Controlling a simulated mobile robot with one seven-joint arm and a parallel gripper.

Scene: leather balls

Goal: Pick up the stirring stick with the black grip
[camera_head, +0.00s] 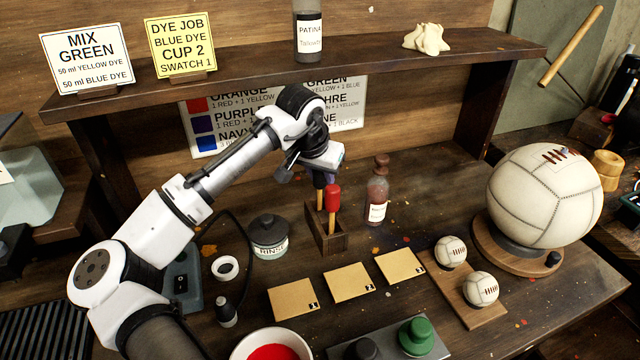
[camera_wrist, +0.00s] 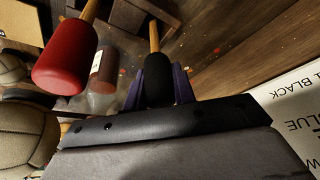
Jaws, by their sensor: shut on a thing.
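The stirring stick with the black grip stands in a small wooden holder (camera_head: 326,236), beside the stick with the red grip (camera_head: 332,198). In the wrist view the black grip (camera_wrist: 156,78) sits between the purple fingers of my gripper (camera_wrist: 158,90), which is shut on it. The red grip (camera_wrist: 66,62) is to its left, apart from the fingers. In the head view the black grip (camera_head: 319,180) is partly hidden under my gripper (camera_head: 308,174). I cannot tell whether the stick's lower end touches the holder's floor.
A dye bottle (camera_head: 377,192) stands close right of the holder, and a rinse jar (camera_head: 269,238) to its left. The shelf (camera_head: 370,62) runs above and behind my arm. Several swatch cards (camera_head: 348,282) and a red-filled bowl (camera_head: 240,350) lie in front.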

